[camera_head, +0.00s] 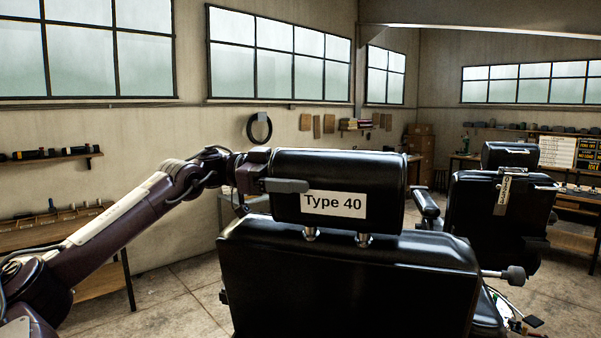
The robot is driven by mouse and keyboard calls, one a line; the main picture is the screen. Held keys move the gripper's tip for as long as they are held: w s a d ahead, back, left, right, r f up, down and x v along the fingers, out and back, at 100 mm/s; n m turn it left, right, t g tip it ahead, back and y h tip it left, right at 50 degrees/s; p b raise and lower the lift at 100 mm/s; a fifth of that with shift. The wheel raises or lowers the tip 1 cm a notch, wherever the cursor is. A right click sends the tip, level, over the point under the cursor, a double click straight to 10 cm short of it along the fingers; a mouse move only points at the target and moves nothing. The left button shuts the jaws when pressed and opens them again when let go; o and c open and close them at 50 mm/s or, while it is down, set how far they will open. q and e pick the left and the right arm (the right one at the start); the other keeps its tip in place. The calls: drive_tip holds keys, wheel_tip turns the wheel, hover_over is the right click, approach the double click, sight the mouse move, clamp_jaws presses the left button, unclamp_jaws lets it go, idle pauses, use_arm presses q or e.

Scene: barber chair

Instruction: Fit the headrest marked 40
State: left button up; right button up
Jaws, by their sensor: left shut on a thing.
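The black cylindrical headrest (338,170) has a white label reading "Type 40" and sits just above the top of the near barber chair's black backrest (350,285). Two silver posts show under the headrest at the top edge of the backrest. I cannot tell how deep they sit in it. My left gripper (285,186) comes in from the left and is shut on the left end of the headrest. One grey finger lies across its near face, left of the label. The far finger is hidden behind the headrest. My right gripper is not in view.
A second black barber chair (495,215) with its own headrest (510,155) stands at the right. An armrest (427,205) and a side knob (515,274) stick out beside the near chair. A shelf (50,155) and bench (60,230) are along the left wall.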

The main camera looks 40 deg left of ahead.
use_arm(q)
drive_tip(key=o, duration=1.3)
drive_tip(key=shift+c, duration=0.2)
drive_tip(key=shift+s+d+f, duration=0.1)
drive_tip(key=shift+f, duration=0.15)
drive_tip(key=b+v, duration=0.3)
drive_tip(key=v, duration=0.5)
drive_tip(key=shift+r+b, duration=0.3)
drive_tip(key=shift+b, duration=0.05)
